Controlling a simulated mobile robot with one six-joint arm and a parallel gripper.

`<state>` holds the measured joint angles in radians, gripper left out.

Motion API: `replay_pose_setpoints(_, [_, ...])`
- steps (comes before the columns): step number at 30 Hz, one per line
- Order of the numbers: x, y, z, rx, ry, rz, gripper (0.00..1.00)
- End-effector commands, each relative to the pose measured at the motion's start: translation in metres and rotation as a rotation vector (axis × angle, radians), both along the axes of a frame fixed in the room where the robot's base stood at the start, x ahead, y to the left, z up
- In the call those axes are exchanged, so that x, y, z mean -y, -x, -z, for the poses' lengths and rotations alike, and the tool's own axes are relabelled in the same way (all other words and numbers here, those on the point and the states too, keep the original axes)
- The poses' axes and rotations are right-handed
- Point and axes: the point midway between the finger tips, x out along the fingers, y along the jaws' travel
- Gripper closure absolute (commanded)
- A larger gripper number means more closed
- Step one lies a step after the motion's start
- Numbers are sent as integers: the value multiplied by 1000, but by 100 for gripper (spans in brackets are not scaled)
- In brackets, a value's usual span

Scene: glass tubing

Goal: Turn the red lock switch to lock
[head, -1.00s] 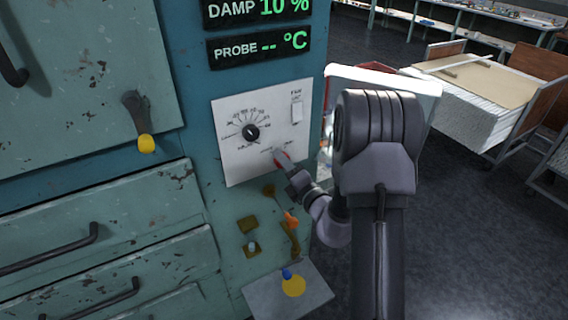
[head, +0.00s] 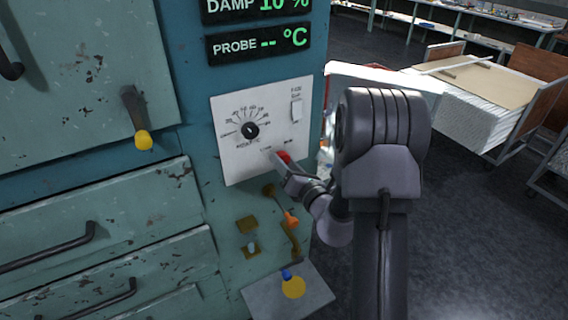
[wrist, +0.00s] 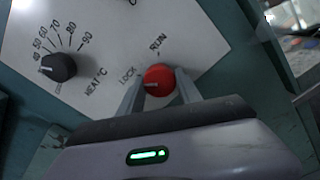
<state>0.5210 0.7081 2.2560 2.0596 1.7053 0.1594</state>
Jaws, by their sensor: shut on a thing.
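The red lock switch (head: 285,156) is a round knob low on the white control plate (head: 230,165). In the wrist view the red knob (wrist: 159,78) sits below the word RUN and right of the word LOCK. A pale mark on its face points left, roughly toward the LOCK side. My gripper (wrist: 160,88) has one finger on each side of the knob and is shut on it. In the head view my gripper (head: 280,163) reaches the plate from the lower right and partly covers the knob.
An orange-tipped lever (head: 291,220) and a small shelf (head: 265,298) are below.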

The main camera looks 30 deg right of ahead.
Motion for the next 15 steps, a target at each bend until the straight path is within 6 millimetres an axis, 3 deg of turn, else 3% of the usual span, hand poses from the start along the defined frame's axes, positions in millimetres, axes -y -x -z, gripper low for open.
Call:
replay_pose_setpoints(14, [0, 0, 1, -2, 12, 0, 99])
replay_pose_setpoints(15, [0, 0, 1, -2, 12, 0, 53])
